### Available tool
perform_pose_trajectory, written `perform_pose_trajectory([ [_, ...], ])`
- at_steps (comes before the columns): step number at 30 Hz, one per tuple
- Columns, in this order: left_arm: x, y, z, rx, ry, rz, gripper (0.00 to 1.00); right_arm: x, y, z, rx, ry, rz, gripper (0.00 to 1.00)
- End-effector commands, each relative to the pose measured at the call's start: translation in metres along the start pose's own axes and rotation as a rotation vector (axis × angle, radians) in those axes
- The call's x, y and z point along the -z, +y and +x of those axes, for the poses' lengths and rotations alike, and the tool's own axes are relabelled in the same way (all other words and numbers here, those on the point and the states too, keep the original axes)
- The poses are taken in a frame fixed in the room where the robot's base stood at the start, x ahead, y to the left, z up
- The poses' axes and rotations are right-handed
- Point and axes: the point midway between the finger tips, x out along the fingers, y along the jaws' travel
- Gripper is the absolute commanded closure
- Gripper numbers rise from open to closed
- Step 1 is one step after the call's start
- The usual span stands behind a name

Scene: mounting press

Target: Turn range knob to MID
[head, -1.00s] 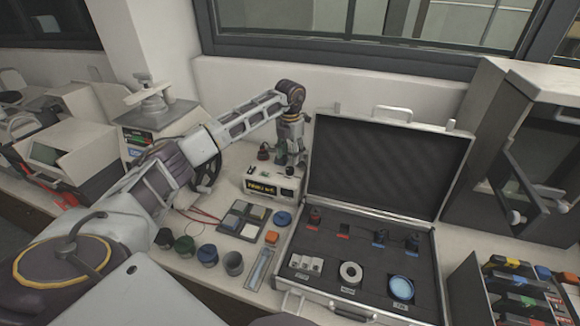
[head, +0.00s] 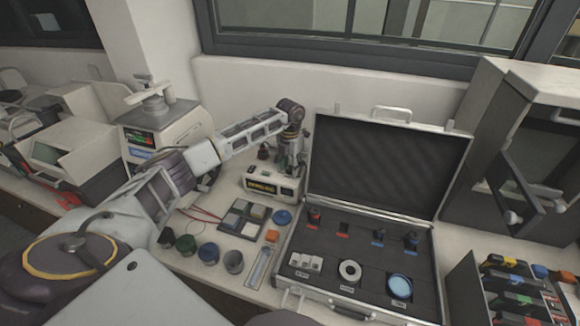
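A small white meter box (head: 285,191) with a yellow-lit display (head: 262,187) stands on the bench left of the open case. My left gripper (head: 289,168) points down over the top of this box, toward its right and back side. The range knob cannot be made out; the gripper covers part of the box top. The fingers are small and dark here, so I cannot tell whether they are open or shut, or whether they touch a knob. My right gripper is out of view.
An open silver case (head: 437,285) with foam, a white ring and a blue disc fills the bench right of the box. A tile tray (head: 262,230), several round jars and red leads lie in front. A press (head: 165,130) stands behind my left arm.

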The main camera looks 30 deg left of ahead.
Motion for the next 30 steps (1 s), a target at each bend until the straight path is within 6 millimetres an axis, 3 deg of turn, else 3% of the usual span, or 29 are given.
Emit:
perform_pose_trajectory([
  [1,0.0,0.0,-0.0002,0.0,0.0,0.0,0.63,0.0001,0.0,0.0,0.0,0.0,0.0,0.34],
  [9,-0.0001,0.0001,-0.0004,0.0,0.0,0.0,0.95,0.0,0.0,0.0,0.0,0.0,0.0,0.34],
  [20,-0.0001,0.0003,-0.0007,0.0,0.0,-0.035,0.95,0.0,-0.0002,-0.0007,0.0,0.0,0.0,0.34],
  [30,0.0,0.0008,-0.001,-0.001,0.0,-0.191,0.95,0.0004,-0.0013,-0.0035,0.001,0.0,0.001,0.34],
])
